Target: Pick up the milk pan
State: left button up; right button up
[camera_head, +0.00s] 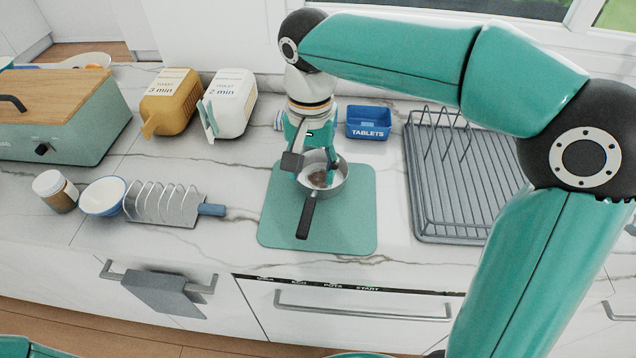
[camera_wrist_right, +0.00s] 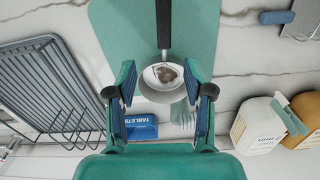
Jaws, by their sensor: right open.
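The milk pan (camera_head: 306,217) is a small light metal pan with a long black handle, on the teal mat (camera_head: 352,225). Something brown shows inside it. In the head view its handle points toward the front edge. My right gripper (camera_head: 314,165) is over the pan from behind, partly hiding it. In the right wrist view the pan (camera_wrist_right: 160,96) lies between the two spread fingers of the gripper (camera_wrist_right: 160,88), with clear gaps on both sides; the handle runs to the top edge. I cannot tell whether a finger touches it. My left gripper is out of view.
A grey dish rack (camera_head: 430,220) stands right of the mat, a blue TABLETS box (camera_head: 368,123) behind it. A toast rack (camera_head: 165,207), white bowl (camera_head: 103,196) and jar (camera_head: 55,190) stand left. Yellow (camera_head: 170,100) and white (camera_head: 230,105) containers stand at the back.

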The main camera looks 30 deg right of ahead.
aim_at(309, 204)
notch_tip(309, 204, down, 6)
jog(key=shift+f, duration=0.1)
jog(key=shift+w+a+f+p, duration=0.1)
jog(key=shift+f+p, duration=0.15)
jog(key=shift+f, duration=1.05)
jog(key=shift+w+a+f+p, duration=0.1)
jog(key=shift+f+p, duration=0.1)
jog(key=shift+f, duration=1.1)
jog(key=shift+c, duration=0.3)
grip_shut()
